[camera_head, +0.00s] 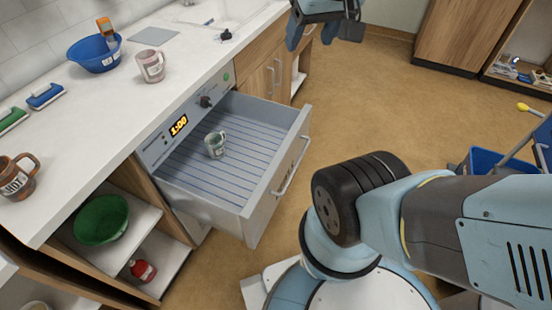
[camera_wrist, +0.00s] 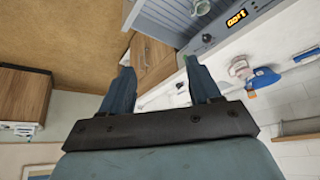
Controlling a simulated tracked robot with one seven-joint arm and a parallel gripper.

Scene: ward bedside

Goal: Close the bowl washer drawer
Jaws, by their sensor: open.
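The bowl washer drawer (camera_head: 247,205) stands pulled out from under the white counter in the head view. It is a grey tray with a ribbed floor and a bar handle (camera_head: 291,166) on its front. A grey-green mug (camera_head: 215,144) stands inside it. The washer panel (camera_head: 180,124) above has a dial and a lit display. My gripper (camera_head: 325,38) is at the top of the head view, beyond the drawer and apart from it. In the wrist view my gripper (camera_wrist: 163,82) is open, with nothing between its fingers. The drawer (camera_wrist: 165,18) shows at the top there.
On the counter (camera_head: 110,115) are a blue bowl (camera_head: 94,55), a pink mug (camera_head: 151,66), a brown mug (camera_head: 18,177) and brushes. A green bowl (camera_head: 101,220) sits on an open shelf beside the drawer. A blue bin (camera_head: 484,160) stands at right. The floor before the drawer is partly clear.

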